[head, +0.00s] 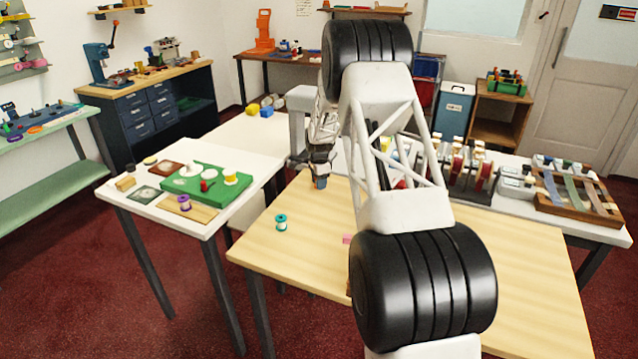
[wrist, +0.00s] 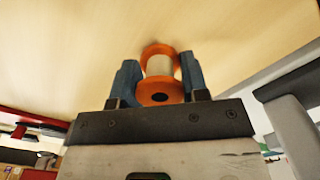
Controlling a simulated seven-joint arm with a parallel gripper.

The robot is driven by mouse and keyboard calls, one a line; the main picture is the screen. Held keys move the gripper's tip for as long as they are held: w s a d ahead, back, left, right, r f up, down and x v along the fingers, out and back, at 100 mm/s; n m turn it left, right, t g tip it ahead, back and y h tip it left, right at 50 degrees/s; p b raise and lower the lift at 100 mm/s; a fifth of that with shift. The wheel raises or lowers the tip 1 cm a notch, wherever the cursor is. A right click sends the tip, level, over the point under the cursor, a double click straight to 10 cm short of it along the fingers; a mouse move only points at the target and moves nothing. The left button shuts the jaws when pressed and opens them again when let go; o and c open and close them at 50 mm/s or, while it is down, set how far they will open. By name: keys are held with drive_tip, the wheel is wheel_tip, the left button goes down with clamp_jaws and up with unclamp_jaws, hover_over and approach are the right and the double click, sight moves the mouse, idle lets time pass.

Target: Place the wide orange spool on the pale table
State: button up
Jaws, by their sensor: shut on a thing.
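The wide orange spool (wrist: 160,90) has orange flanges and a pale wound middle. My gripper (wrist: 160,82) is shut on it, with a blue finger on each side. In the wrist view the pale wood surface fills the background beyond the spool; I cannot tell whether they touch. In the head view my gripper (head: 320,178) points down over the back left edge of the pale wood table (head: 315,250). The spool is not clearly visible there, hidden by the fingers and arm.
A teal spool (head: 281,223) stands on the pale wood table's left part, and a pink block (head: 347,239) lies near its middle. A white table (head: 150,207) on the left holds a green tray (head: 236,193) and a purple spool (head: 184,202). My arm hides much of the centre.

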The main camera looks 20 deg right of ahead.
drive_tip(key=shift+f, duration=0.35)
drive_tip(key=o, duration=0.9)
drive_tip(key=shift+r, duration=0.2)
wheel_tip(320, 180, up, 12)
drive_tip(key=shift+f, duration=0.15)
drive_tip(key=shift+r, duration=0.2)
idle(0.5)
